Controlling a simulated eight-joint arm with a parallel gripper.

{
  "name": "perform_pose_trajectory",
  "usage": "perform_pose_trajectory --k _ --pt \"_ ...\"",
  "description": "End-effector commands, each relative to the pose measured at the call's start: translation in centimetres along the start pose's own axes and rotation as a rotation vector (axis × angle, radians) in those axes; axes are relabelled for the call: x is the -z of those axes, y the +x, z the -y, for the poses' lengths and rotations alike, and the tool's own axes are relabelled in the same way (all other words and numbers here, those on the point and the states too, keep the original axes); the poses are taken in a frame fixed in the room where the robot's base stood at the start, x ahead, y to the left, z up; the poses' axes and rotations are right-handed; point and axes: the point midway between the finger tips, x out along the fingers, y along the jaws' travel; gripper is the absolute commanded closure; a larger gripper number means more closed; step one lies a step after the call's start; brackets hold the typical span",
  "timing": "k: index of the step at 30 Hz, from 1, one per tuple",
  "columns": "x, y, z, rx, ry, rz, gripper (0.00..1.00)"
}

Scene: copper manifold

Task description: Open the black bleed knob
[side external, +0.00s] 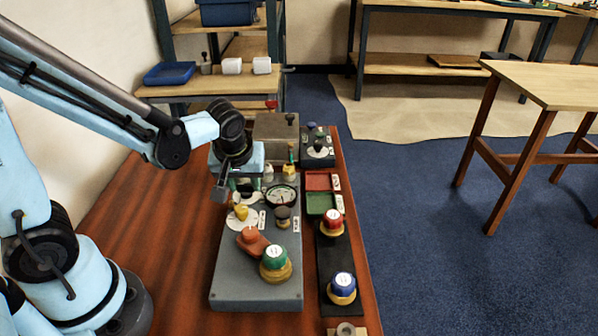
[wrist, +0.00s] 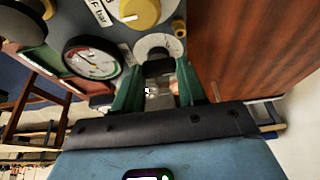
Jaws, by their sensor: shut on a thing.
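My gripper (side external: 245,187) reaches down over the grey manifold panel (side external: 228,285), left of the round gauge (side external: 281,195). In the wrist view its two green fingers (wrist: 158,80) are closed on either side of the black bleed knob (wrist: 157,68), which sits in front of a white dial plate (wrist: 152,44). In the side view the knob is mostly hidden by my gripper. The knob's exact turn angle cannot be told. The gauge also shows in the wrist view (wrist: 92,58), left of the fingers.
The wooden table left of the panel is clear.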

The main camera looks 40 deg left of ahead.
Motion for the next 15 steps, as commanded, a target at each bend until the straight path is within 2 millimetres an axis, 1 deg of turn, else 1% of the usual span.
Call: perform_pose_trajectory --k 8,15 --pt "-0.01 -0.02 0.13 -0.039 0.095 0.001 0.9" --pt "0.04 0.01 0.28 -0.114 0.272 0.001 0.9"
